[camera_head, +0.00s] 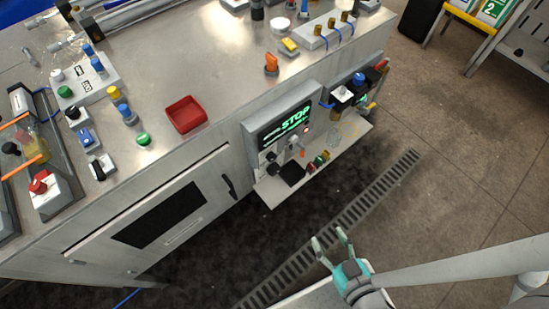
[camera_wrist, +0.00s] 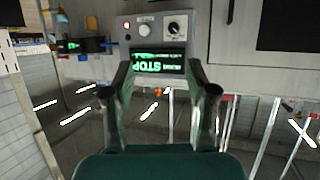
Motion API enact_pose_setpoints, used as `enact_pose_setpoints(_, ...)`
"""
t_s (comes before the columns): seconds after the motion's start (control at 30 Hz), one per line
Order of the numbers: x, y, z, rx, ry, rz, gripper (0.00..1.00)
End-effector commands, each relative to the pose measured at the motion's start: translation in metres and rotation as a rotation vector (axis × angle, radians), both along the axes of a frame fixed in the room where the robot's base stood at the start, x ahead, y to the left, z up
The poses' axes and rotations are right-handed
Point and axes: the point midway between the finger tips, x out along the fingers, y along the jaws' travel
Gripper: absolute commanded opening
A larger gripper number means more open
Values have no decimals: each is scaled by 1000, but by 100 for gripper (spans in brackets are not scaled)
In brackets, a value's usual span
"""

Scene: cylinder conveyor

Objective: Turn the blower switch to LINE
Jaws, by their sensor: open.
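The control panel (camera_head: 249,130) is a grey box on the front of the metal bench, with a green display (camera_head: 286,123) reading STOP. In the wrist view the panel appears upside down; its display (camera_wrist: 158,63) is at top centre. A black rotary knob on a white dial (camera_wrist: 176,28), a pale round knob (camera_wrist: 143,29) and a red light (camera_wrist: 126,25) sit beside it. The dial labels are too small to read, so I cannot tell which is the blower switch or its position. My gripper (camera_head: 328,237) is open and empty, in front of and apart from the panel.
A light shelf (camera_head: 268,193) with small parts juts out below the panel. A red tray (camera_head: 185,114) and several buttons and switches lie on the bench top. A floor grate (camera_head: 375,196) runs beside the bench.

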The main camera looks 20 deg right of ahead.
Motion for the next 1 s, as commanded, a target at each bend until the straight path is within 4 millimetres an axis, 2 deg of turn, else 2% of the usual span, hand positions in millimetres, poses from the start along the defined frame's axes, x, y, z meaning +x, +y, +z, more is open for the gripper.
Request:
enact_pose_setpoints(0.2,42,-3,-24,12,35,17,57)
enact_pose_setpoints(0.5,103,-5,-41,28,57,96,57)
enact_pose_setpoints(0.8,165,-10,-38,27,37,219,57)
enact_pose_setpoints(1.0,194,-13,-29,17,11,298,57)
